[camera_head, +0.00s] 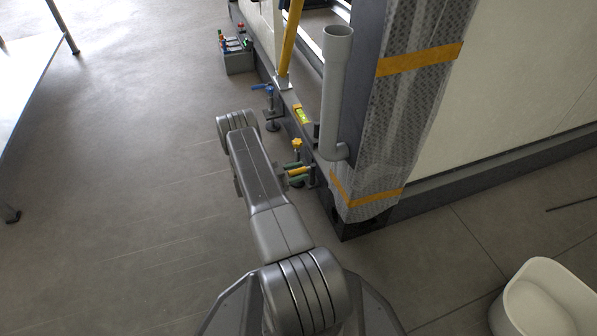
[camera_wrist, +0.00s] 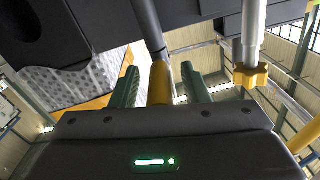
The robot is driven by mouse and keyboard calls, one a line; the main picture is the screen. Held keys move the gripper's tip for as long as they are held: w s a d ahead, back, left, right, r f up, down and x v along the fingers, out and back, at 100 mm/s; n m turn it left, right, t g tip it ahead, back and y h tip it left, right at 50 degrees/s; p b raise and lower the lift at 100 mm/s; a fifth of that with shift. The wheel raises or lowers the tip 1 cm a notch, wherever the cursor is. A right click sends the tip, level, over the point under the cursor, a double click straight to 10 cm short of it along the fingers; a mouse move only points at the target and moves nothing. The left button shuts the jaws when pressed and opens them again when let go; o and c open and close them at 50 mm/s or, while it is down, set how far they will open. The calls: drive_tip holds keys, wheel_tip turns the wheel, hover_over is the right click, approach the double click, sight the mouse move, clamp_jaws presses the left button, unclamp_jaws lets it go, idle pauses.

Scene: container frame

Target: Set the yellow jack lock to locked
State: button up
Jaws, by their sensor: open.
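A yellow-sleeved lever on a grey rod, which looks like the yellow jack lock (camera_wrist: 158,84), stands between my gripper's fingers in the wrist view. The yellow sleeve also shows in the head view (camera_head: 298,171), low beside the frame's corner. My gripper (camera_wrist: 160,68) has two green fingers, open, one on each side of the lever with gaps visible. In the head view my gripper (camera_head: 299,173) reaches in from the left. A yellow star knob (camera_wrist: 250,75) on a pale shaft is to the right in the wrist view, and this knob (camera_head: 297,143) is just beyond my gripper in the head view.
A blue-handled jack (camera_head: 268,100) stands farther along the frame. A green level (camera_head: 301,114) lies on the frame's beam. A grey pipe (camera_head: 335,85) and wrapped post (camera_head: 405,110) rise close to the right of my gripper. Open floor lies left; a white chair (camera_head: 545,300) is lower right.

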drive_tip(key=p+v, duration=0.2)
drive_tip(key=v, duration=1.1)
drive_tip(key=shift+a+p, duration=0.3)
drive_tip(key=shift+a, duration=0.1)
drive_tip(key=shift+d, duration=0.15)
drive_tip(key=b+x, duration=0.2)
drive_tip(key=x, duration=1.1)
drive_tip(key=shift+d+b, duration=0.35)
drive_tip(key=shift+b, duration=0.05)
drive_tip(key=shift+a, duration=0.15)
drive_tip(key=p+v, duration=0.3)
drive_tip(key=v, duration=1)
drive_tip(key=b+x, duration=0.3)
drive_tip(key=x, duration=1)
drive_tip(key=shift+s+n+t+y, duration=0.3)
drive_tip(key=shift+n+t, duration=0.3)
drive_tip(key=shift+t, duration=0.1)
drive_tip(key=shift+d, duration=0.25)
